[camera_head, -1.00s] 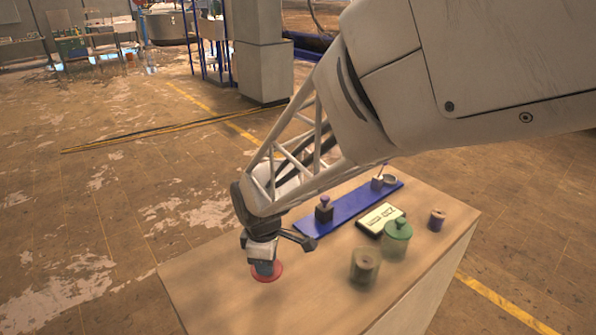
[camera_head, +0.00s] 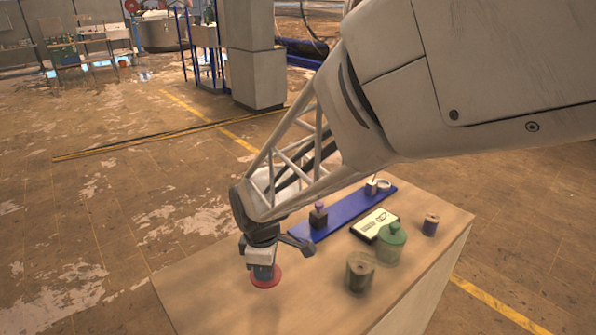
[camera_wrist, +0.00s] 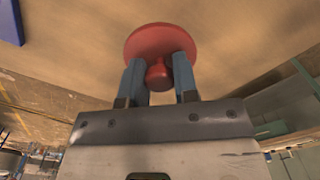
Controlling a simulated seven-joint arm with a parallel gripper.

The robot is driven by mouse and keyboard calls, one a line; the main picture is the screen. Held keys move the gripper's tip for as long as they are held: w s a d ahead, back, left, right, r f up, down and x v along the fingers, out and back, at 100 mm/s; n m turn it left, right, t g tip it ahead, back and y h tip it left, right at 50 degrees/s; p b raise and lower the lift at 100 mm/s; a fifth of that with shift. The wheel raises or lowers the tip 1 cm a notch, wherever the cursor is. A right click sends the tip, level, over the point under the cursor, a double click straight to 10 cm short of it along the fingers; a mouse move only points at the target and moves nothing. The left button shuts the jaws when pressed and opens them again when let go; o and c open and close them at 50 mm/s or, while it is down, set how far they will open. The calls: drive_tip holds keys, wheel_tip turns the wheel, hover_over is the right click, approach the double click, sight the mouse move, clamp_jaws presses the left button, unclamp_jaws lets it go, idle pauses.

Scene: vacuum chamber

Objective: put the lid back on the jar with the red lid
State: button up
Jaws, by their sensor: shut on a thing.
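The red lid (camera_head: 262,280) is a round disc with a knob, near the left part of the table. In the wrist view the red lid (camera_wrist: 160,41) shows its knob between two blue fingers. My gripper (camera_head: 263,270) is shut on this knob; it also shows in the wrist view (camera_wrist: 160,78). I cannot tell whether the lid touches the table or hangs just above it. A clear jar without a lid (camera_head: 360,272), with brownish contents, stands to the right of my gripper, apart from it.
A jar with a green lid (camera_head: 392,242) stands behind the open jar. A spool (camera_head: 431,225) is at the right. A black-and-white panel (camera_head: 374,225) and a blue strip (camera_head: 345,213) with small items lie behind. The wooden table's (camera_head: 215,300) front left is clear.

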drive_tip(key=w+d+r, duration=0.1)
drive_tip(key=d+r, duration=0.4)
drive_tip(key=d, duration=0.6)
drive_tip(key=w+d+r, duration=0.2)
drive_tip(key=d+r, duration=0.3)
drive_tip(key=d, duration=0.5)
drive_tip(key=shift+d+n, duration=0.3)
drive_tip(key=shift+d, duration=0.05)
drive_tip(key=shift+w+f, duration=0.15)
drive_tip(key=shift+f, duration=3)
drive_tip(key=shift+f, duration=0.15)
drive_tip(key=o, duration=1.5)
drive_tip(key=shift+c, duration=0.2)
